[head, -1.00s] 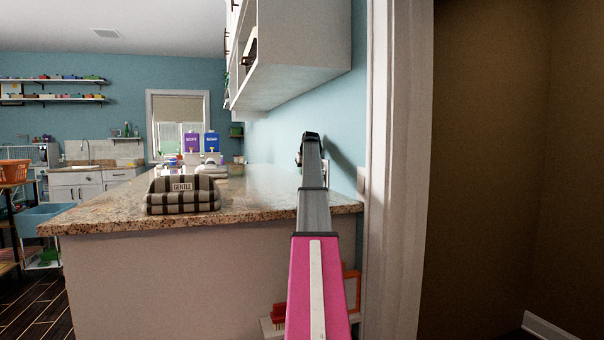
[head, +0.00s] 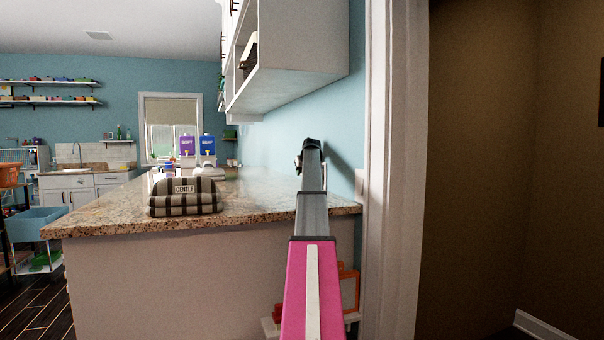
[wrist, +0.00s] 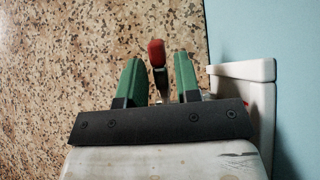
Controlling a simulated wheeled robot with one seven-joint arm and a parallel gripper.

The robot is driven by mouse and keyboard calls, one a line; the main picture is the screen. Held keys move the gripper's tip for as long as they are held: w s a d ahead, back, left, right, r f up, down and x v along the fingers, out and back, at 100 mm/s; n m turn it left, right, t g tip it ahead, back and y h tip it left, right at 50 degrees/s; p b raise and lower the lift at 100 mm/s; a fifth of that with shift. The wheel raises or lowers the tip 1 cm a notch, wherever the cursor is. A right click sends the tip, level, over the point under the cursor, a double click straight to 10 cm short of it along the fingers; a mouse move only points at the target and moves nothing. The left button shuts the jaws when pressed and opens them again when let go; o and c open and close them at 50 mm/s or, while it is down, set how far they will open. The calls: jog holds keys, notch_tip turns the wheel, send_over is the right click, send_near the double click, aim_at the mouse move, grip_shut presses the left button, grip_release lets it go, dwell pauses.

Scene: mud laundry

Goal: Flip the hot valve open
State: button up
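A red-tipped lever (wrist: 156,52) on a metal stem, likely the hot valve's handle, shows in the wrist view over the speckled counter. My gripper (wrist: 159,57) has two green fingers spread apart, one on each side of the lever. I cannot tell whether either finger touches it. A white box-like fitting (wrist: 242,72) with a bit of red stands right of the fingers, against the blue wall. The lower stem and valve body are partly hidden behind my gripper. In the head view my arm reaches over the counter along the wall, and the valve is hidden.
The granite counter (head: 110,217) holds a plaid "GENTLE" bag (head: 184,197), left of my arm. Purple (head: 187,146) and blue (head: 208,146) dispensers stand farther back. A white wall cabinet (head: 300,60) hangs above. A white door frame (head: 395,170) stands close on the right.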

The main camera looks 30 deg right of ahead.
jog(key=shift+o, duration=0.3)
jog(key=shift+r, duration=0.1)
jog(key=r, duration=0.4)
jog(key=shift+a+r, duration=0.2)
jog(key=shift+a, duration=0.05)
jog(key=a+r, duration=0.6)
jog(key=a, duration=0.5)
jog(key=shift+w+r, duration=0.2)
jog(key=shift+w, duration=0.1)
